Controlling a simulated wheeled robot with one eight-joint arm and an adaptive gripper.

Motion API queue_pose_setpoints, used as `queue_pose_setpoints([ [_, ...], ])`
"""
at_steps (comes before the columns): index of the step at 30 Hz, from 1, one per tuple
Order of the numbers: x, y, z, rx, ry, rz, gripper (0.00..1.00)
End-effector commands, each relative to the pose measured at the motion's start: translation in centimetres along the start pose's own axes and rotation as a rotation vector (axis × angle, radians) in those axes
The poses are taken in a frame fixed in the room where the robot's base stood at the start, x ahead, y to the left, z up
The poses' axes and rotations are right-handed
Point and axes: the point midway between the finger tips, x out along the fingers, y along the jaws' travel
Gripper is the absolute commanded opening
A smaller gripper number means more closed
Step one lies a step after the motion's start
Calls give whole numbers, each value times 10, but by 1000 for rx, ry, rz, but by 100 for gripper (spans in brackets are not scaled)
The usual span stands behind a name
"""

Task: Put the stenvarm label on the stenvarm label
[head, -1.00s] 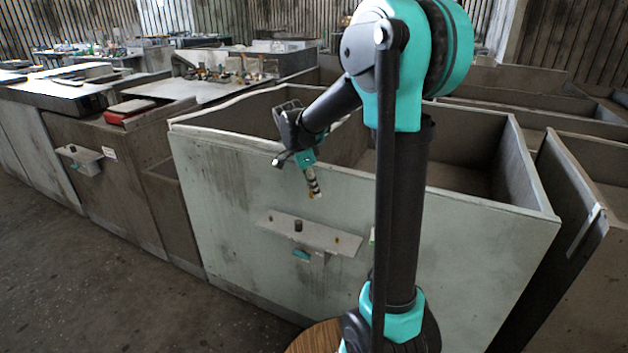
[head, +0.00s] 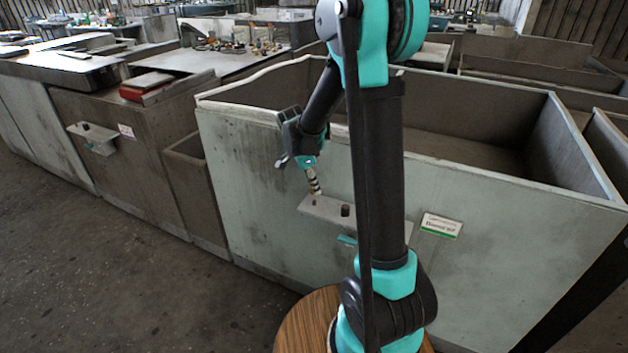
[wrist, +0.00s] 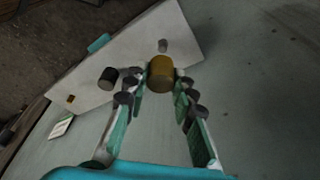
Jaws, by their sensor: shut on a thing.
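My gripper (wrist: 160,85) is shut on a brass-coloured cylinder (wrist: 160,73), seen between the fingertips in the wrist view. In the head view my gripper (head: 314,184) points down at the left end of a pale shelf plate (head: 325,208) on the grey-green bin front. The plate also shows in the wrist view (wrist: 135,62), with a black knob (wrist: 107,77), a small grey peg (wrist: 163,45) and a small brass spot (wrist: 71,99). Whether the cylinder touches the plate I cannot tell. A white sign with a green edge (head: 441,226) is right of my column; I cannot read stenvarm on it.
The large open bin (head: 480,140) stands behind the shelf plate. Another small shelf (head: 92,138) with a sign (head: 126,131) is on the cabinet at left. A red-edged box (head: 146,88) lies on that cabinet. The concrete floor (head: 90,260) at left is clear.

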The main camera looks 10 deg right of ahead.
Motion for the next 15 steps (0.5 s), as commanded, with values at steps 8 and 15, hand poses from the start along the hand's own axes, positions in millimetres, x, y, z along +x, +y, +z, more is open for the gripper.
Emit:
queue_pose_setpoints([
  [8, 25, 0, 7, 0, 0, 0, 5],
  [15, 25, 0, 7, 0, 0, 0, 5],
])
